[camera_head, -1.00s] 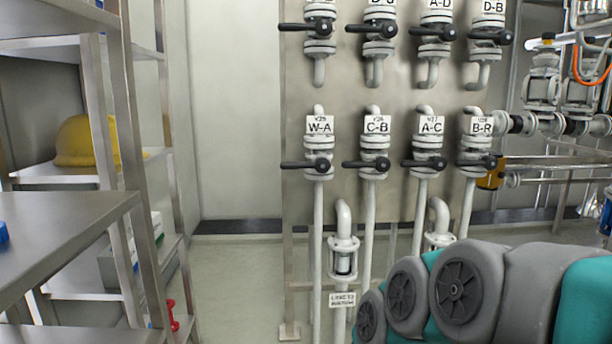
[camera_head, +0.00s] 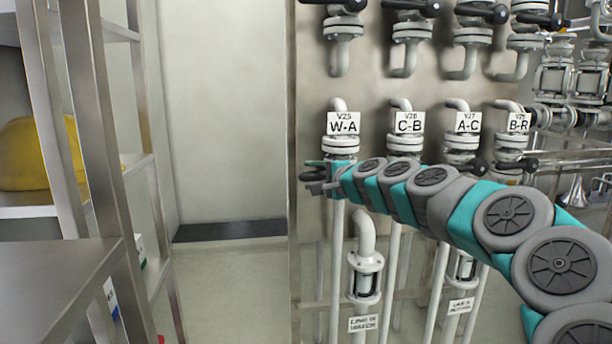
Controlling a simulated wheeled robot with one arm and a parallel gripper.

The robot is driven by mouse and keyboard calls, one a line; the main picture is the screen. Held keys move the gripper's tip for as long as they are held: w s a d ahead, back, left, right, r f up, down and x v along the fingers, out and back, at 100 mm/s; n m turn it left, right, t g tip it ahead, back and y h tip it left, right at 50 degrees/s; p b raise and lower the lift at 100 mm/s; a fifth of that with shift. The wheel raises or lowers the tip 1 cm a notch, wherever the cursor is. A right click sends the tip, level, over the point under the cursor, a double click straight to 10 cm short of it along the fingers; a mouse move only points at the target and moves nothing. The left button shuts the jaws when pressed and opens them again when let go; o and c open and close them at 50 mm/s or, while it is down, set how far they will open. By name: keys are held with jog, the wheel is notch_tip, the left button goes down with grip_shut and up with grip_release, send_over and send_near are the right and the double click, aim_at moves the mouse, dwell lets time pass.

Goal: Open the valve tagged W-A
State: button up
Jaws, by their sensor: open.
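The valve tagged W-A (camera_head: 342,124) is a white flanged valve on a vertical pipe, at the left end of the lower row on the metal panel. My arm reaches in from the lower right, and my gripper (camera_head: 308,180) is at this valve's handle height, pointing left. The gripper is open. The handle is mostly hidden behind or between the gripper's fingers, so I cannot tell whether they touch it. The handle's pivot is hidden by my arm.
Valves tagged C-B (camera_head: 409,122), A-C (camera_head: 467,122) and B-R (camera_head: 518,123) stand to the right, partly behind my arm. An upper row of valves is above. Metal shelving (camera_head: 95,150) with a yellow helmet (camera_head: 22,155) is at left. Floor between shelving and panel is clear.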

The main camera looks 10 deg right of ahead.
jog(key=shift+x, duration=1.55)
grip_shut()
